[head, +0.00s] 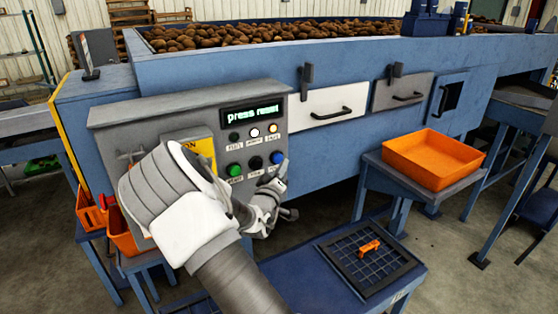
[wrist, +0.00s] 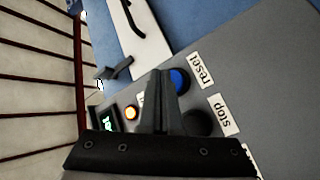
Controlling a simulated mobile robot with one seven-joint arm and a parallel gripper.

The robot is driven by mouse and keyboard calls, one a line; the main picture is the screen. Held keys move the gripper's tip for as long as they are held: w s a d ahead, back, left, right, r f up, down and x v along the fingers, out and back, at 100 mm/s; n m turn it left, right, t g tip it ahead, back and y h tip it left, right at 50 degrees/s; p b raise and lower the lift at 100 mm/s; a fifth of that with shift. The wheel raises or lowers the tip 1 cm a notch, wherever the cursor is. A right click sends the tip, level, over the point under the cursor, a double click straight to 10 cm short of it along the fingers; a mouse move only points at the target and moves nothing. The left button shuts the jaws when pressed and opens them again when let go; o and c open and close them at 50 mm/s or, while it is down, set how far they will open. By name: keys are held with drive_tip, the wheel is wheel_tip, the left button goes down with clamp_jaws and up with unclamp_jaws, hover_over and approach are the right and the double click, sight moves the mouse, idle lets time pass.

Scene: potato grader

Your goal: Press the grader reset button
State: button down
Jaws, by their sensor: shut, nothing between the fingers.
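The control panel (head: 140,120) is a grey box on the front of the blue grader, and its display (head: 252,114) reads "press reset". The blue reset button (head: 277,157) is at the right end of the lower row. It also shows in the wrist view (wrist: 181,80), beside the label "reset". My gripper (head: 283,170) is shut and empty, close to the reset button. In the wrist view its fingertips (wrist: 158,74) are just left of the blue button and overlap its edge. I cannot tell whether they touch it.
The black stop button (wrist: 199,123) is beside the reset button. A green button (head: 234,170) is at the left of the row. A white drawer (head: 330,103) is right of the panel. An orange tray (head: 432,182) stands on a blue stand, and a low table (head: 405,262) carries a grid.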

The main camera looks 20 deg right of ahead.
drive_tip(key=shift+w, duration=0.1)
idle(0.3)
drive_tip(key=shift+w, duration=0.35)
drive_tip(key=shift+w+a+b, duration=0.15)
drive_tip(key=shift+w+b, duration=0.3)
drive_tip(key=shift+w, duration=0.05)
idle(0.8)
drive_tip(key=shift+s, duration=0.9)
drive_tip(key=shift+s+d, duration=0.2)
drive_tip(key=shift+s, duration=0.65)
drive_tip(key=shift+s+d, duration=0.25)
drive_tip(key=shift+s, duration=0.55)
drive_tip(key=shift+s+d, duration=0.2)
drive_tip(key=shift+s, duration=0.65)
